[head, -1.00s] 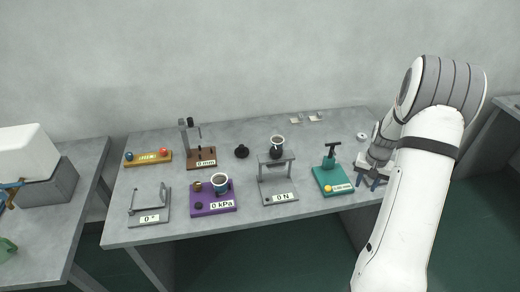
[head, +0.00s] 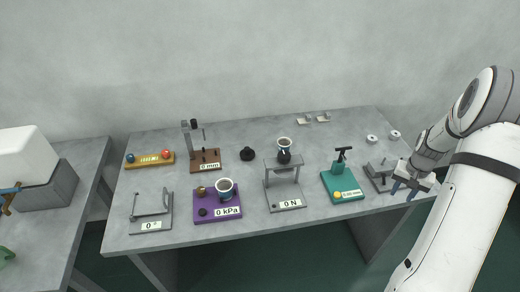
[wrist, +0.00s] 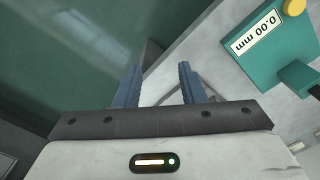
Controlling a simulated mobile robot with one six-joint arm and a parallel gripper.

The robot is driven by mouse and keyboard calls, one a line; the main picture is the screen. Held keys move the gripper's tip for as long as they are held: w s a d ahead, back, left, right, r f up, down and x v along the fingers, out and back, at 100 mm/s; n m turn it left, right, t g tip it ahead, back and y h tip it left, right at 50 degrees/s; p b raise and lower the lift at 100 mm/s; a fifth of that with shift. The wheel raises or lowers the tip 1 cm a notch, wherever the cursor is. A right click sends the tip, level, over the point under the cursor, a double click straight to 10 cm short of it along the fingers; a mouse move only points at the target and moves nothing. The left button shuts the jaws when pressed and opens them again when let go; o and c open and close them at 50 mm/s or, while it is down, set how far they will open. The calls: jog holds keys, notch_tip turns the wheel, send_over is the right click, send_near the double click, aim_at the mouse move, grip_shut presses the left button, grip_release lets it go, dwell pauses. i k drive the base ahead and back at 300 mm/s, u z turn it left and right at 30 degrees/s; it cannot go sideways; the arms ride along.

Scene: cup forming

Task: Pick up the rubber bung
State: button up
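A small black, rounded piece (head: 247,154), which looks like the rubber bung, sits on the grey table near its middle in the head view. It is not seen in the wrist view. My gripper (head: 404,190) is at the right front edge of the table, far to the right of the black piece. In the wrist view my gripper (wrist: 158,88) has its two blue fingers apart with nothing held between them. The table edge and the floor show beyond the fingers.
A teal gauge (head: 343,186) and a grey fixture (head: 380,176) stand close to my gripper. A grey 0 N stand (head: 285,204), purple 0 kPa base (head: 217,214) and brown 0 mm stand (head: 206,165) surround the black piece. Bare table lies behind the teal gauge.

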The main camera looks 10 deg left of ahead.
aim_at(247, 154)
jog(key=z, duration=0.15)
jog(key=i, duration=1)
jog(key=u, duration=2.05)
